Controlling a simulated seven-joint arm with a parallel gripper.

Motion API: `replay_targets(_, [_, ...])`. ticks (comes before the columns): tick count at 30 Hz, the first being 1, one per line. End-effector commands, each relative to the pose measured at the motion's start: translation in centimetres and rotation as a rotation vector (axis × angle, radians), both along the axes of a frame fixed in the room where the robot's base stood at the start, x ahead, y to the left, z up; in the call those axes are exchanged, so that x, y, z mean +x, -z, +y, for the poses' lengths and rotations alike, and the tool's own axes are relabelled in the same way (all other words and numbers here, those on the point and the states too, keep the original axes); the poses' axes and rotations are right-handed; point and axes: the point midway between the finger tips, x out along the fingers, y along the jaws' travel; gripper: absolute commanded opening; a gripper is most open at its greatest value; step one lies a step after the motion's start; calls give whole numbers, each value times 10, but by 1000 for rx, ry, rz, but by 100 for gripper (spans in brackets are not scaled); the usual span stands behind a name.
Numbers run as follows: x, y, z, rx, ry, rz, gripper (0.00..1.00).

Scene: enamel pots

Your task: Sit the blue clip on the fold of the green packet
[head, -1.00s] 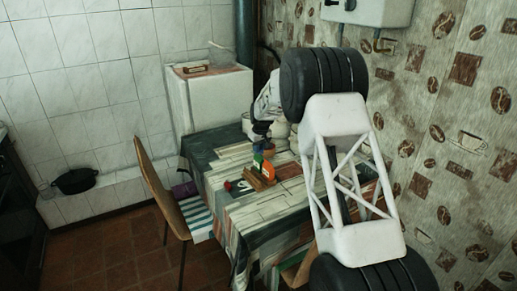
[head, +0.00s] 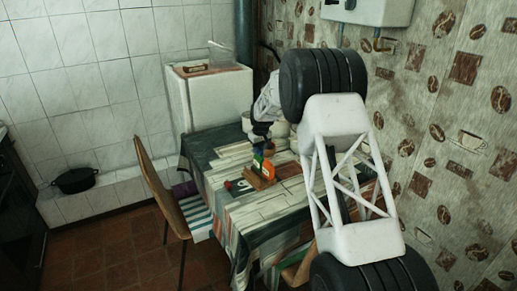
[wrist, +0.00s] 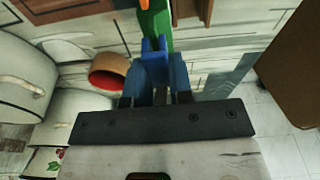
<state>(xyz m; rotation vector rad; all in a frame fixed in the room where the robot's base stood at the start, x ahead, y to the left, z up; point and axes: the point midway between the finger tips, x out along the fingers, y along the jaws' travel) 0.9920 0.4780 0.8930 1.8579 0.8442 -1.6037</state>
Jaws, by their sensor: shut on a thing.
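My gripper (wrist: 156,88) is shut on the blue clip (wrist: 154,62), which points away from the wrist. The green packet (wrist: 156,27) stands just beyond the clip, and the clip's far end overlaps its edge in the wrist view. I cannot tell whether the clip grips the fold or only lies over it. In the head view the green packet (head: 258,158) stands in a wooden holder (head: 261,180) beside an orange packet (head: 268,170). My gripper (head: 259,143) is right above the green packet there; the clip is too small to make out.
A round red and tan container (wrist: 108,72) lies left of the clip in the wrist view. White enamel pots (wrist: 22,85) stand further left. A small red object (head: 228,185) is on the table left of the holder. The table's front (head: 262,208) is clear.

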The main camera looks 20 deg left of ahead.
Motion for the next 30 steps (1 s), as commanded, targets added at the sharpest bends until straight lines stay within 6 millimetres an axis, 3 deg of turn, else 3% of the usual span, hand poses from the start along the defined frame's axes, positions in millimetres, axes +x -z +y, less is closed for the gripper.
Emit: replay_targets(30, [0, 14, 0, 1, 0, -1, 2])
